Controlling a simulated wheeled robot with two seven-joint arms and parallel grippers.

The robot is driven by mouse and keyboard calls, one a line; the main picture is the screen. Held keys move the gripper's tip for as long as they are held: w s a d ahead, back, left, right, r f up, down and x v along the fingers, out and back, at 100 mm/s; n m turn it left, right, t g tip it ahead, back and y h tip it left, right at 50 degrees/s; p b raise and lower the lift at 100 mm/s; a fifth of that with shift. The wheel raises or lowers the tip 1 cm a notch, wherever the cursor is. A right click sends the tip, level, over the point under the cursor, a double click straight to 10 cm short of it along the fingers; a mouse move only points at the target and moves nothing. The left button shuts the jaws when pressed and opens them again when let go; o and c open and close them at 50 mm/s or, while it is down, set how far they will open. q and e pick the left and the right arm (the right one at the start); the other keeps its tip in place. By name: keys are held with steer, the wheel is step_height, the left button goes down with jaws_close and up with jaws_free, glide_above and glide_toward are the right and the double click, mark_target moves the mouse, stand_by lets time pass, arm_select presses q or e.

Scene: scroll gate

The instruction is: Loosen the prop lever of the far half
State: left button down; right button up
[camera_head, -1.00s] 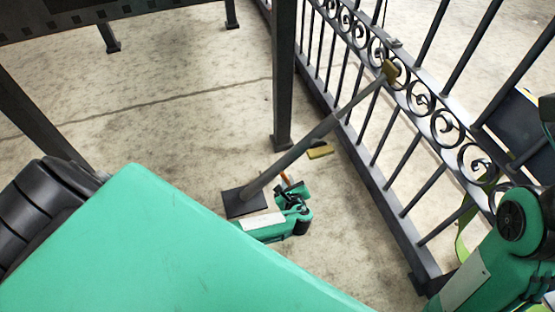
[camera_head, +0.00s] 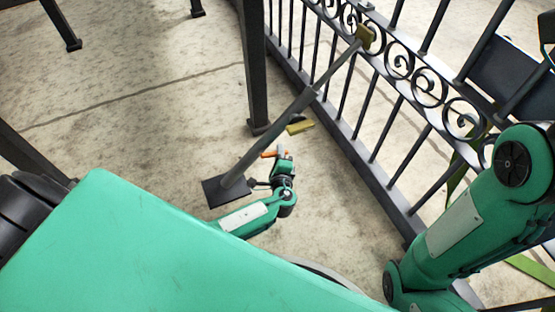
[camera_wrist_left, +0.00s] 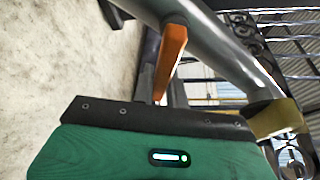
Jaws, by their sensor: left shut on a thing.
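The prop is a grey slanted tube (camera_head: 262,143) rising from a dark square foot plate (camera_head: 211,190) on the floor to a yellowish block (camera_head: 366,37) against the gate's scroll band. Its orange lever (camera_head: 268,154) sticks out low on the tube and lies nearly level in the head view. My left gripper (camera_head: 281,153) is shut on the lever, right of the tube. My right gripper is not in view.
The iron gate (camera_head: 400,125) with scrolls runs along the right. A dark post (camera_head: 254,70) stands close behind the prop. Bare concrete (camera_head: 130,125) lies left of the prop.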

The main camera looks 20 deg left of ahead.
arm_select(q)
steer(key=shift+w+r+n+t+b, duration=0.1)
steer(key=shift+r+n+t+b, duration=0.3)
steer(key=shift+n+b, duration=0.35)
steer(key=c, duration=1.7)
jaws_free()
